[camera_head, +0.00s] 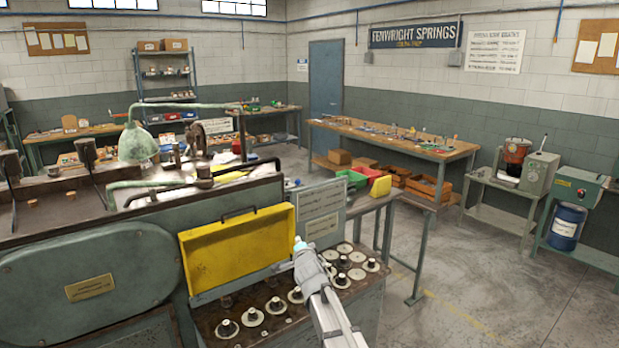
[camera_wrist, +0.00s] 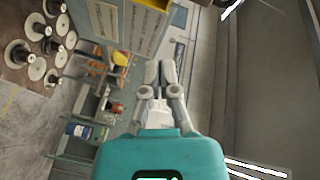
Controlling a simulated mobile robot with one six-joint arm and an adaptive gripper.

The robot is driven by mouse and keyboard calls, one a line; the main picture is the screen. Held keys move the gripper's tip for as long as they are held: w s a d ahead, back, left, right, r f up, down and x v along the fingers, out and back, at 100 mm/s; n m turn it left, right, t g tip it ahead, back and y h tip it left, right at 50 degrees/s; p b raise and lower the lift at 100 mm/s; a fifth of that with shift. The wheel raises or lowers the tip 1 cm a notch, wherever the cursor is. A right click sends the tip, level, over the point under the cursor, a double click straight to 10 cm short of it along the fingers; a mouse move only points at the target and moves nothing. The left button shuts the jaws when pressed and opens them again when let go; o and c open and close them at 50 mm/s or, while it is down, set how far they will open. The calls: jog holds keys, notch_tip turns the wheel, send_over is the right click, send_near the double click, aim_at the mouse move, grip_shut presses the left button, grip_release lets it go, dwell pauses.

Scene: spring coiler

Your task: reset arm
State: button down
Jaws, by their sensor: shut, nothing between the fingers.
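My arm reaches up from the bottom of the head view, over the front of the green coiler machine (camera_head: 110,265). Its far end, with a small teal part, stands before the open yellow cover (camera_head: 240,245); the fingers cannot be made out there. In the wrist view my gripper (camera_wrist: 160,70) shows beyond its teal body. Its two grey fingers are together, shut with nothing held. The fingers point out into the room, clear of the things behind them.
Several spools on pale discs (camera_head: 254,316) stand on the machine's lower deck, below my arm; they also show in the wrist view (camera_wrist: 38,28). A green lamp (camera_head: 137,143) rises at the left. A wooden workbench (camera_head: 400,142) stands behind. The floor (camera_head: 470,270) at the right is open.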

jog(key=s+d+f+n+g+h, duration=0.45)
jog(key=s+d+f+g, duration=0.35)
jog(key=s+d+f, duration=0.45)
jog(key=s+d+f+n+g, duration=0.2)
jog(key=s+d+n+g, duration=0.1)
jog(key=s, duration=0.8)
jog(key=s+d+f+n+g+y, duration=0.1)
jog(key=s+d+n+g, duration=0.3)
jog(key=s, duration=0.6)
jog(key=shift+s+d+f+g, duration=0.35)
jog(key=shift+d+f+g, duration=0.15)
jog(key=shift+f+g, duration=0.25)
